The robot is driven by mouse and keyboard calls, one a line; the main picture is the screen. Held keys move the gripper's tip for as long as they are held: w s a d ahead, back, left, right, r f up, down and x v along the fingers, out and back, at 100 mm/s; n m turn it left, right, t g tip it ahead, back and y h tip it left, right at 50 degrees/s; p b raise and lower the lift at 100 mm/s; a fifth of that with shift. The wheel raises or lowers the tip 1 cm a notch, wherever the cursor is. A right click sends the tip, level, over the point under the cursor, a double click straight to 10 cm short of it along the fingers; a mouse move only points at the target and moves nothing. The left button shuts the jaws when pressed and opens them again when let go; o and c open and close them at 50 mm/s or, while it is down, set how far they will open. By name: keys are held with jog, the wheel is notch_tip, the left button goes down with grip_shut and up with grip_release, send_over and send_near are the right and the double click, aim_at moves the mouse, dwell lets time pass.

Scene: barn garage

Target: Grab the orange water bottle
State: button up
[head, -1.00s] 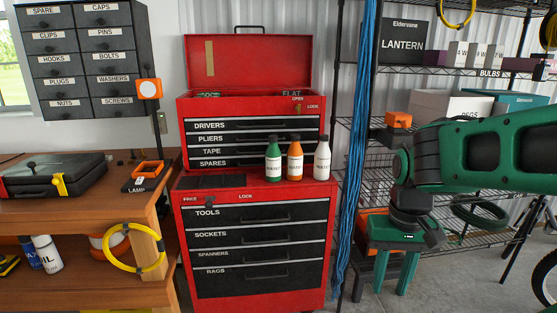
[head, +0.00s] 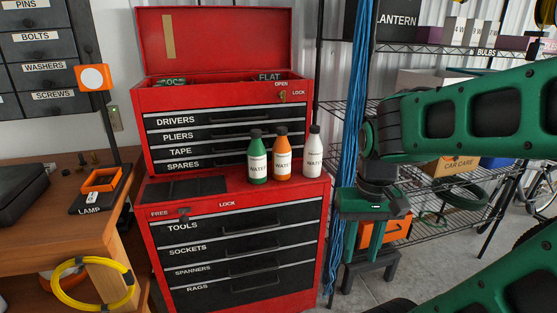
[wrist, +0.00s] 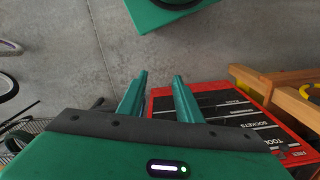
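The orange water bottle (head: 282,157) stands upright on the ledge of the red tool chest (head: 320,200), between a green bottle (head: 257,160) and a white bottle (head: 313,156). My gripper (head: 372,245) hangs to the right of the chest, pointing down, well apart from the bottles and lower than them. Its two green fingers are spread with an empty gap in the wrist view (wrist: 158,82). No bottle shows in the wrist view; the chest's drawer fronts lie beyond the fingers there.
Blue cables (head: 352,120) hang between the bottles and my arm. A wire shelf rack (head: 440,235) stands behind my arm. A wooden bench (head: 60,235) with a lamp (head: 95,190) is at the left. The chest's lid (head: 225,40) stands open behind the bottles.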

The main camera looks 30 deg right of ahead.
jog(key=o, duration=0.5)
jog(key=shift+s+r, duration=0.15)
jog(key=shift+s, duration=0.15)
jog(key=shift+o, duration=0.8)
jog(key=shift+w+d, duration=0.15)
jog(key=shift+w, duration=0.05)
jog(key=n+t+h, duration=0.1)
jog(key=n+t, duration=0.5)
jog(key=t, duration=1)
send_near(281, 158)
jog(key=w+d+f, duration=0.2)
jog(key=w, duration=0.1)
jog(key=shift+m+h, duration=0.3)
jog(key=shift+a+x, duration=0.1)
jog(key=shift+x, duration=2.35)
jog(key=shift+a+x, duration=0.15)
jog(key=shift+x, duration=2.35)
